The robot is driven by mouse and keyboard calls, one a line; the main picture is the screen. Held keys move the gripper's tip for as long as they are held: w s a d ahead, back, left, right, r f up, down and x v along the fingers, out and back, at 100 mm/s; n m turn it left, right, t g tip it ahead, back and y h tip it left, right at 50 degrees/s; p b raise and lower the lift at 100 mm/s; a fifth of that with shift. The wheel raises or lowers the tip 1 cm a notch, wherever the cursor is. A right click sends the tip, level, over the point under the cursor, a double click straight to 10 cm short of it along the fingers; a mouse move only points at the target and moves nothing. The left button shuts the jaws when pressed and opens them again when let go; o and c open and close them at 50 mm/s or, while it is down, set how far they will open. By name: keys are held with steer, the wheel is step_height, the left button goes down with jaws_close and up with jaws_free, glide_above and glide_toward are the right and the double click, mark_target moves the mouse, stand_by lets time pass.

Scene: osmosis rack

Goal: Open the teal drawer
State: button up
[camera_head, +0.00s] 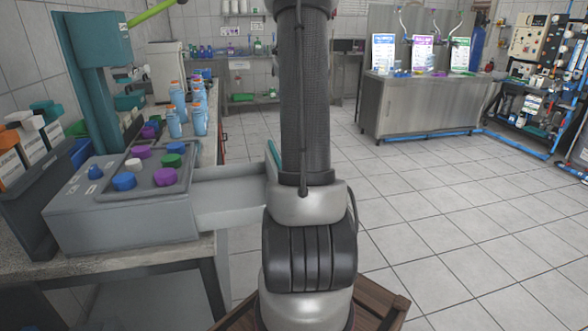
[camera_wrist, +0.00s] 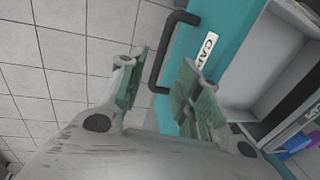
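The teal drawer is pulled out of a grey machine (camera_head: 125,215) on the left bench. Its grey side wall (camera_head: 235,200) shows in the head view, and a strip of its teal front (camera_head: 272,158) shows beside my arm. In the wrist view the teal front (camera_wrist: 222,48) has a white label and a black handle (camera_wrist: 165,58), with the grey drawer inside (camera_wrist: 265,65) exposed behind it. My gripper (camera_wrist: 163,72) is open, with its two fingers apart on either side of the handle's lower part. I cannot tell whether either finger touches it. My arm hides the gripper in the head view.
Blue, purple, green and white caps (camera_head: 165,177) sit on the machine's top. Several blue bottles (camera_head: 173,122) stand behind it on the bench. Boxes (camera_head: 35,140) are at the far left. The tiled floor (camera_head: 450,210) to the right is clear.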

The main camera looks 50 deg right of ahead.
step_height(320, 180, up, 6)
steer(key=d, duration=0.1)
steer(key=shift+s+r, duration=0.25)
steer(key=shift+s, duration=0.15)
